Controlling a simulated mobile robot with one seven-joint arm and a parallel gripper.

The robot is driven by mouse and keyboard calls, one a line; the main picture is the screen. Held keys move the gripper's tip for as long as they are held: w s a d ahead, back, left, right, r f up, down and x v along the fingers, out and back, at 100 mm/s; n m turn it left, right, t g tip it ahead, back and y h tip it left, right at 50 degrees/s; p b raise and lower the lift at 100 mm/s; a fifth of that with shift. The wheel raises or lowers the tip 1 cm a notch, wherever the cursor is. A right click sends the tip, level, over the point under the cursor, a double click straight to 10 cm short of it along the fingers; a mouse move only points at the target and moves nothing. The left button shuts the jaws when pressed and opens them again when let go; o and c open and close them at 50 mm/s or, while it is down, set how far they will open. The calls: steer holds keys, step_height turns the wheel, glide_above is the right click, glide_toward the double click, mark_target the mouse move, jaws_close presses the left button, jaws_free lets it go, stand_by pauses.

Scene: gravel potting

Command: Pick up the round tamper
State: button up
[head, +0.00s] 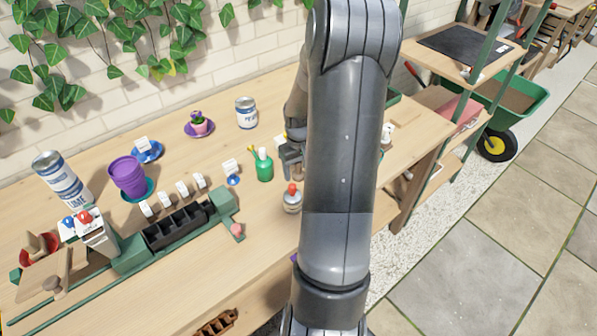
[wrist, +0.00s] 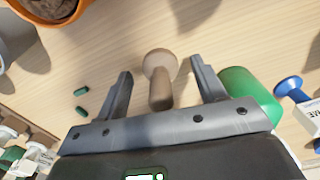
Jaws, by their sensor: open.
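The round tamper (wrist: 160,78), pale brown wood with a rounded head and a short thick handle, shows in the wrist view on the wooden bench top. My gripper (wrist: 161,68) is open, with one finger on each side of the tamper and visible gaps between. I cannot tell how far the gripper is above the bench. In the head view my gripper (head: 291,158) is low over the bench beside the green bottle, partly hidden by my arm. I cannot make out the round tamper there.
A blue stand (wrist: 289,88) holds a white label farther right. Small green pieces (wrist: 82,91) lie left. A bottle with a red top (head: 292,200) stands nearer the front edge.

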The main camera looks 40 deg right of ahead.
steer(key=shift+f, duration=0.2)
steer(key=c, duration=1.1)
steer(key=shift+r, duration=0.15)
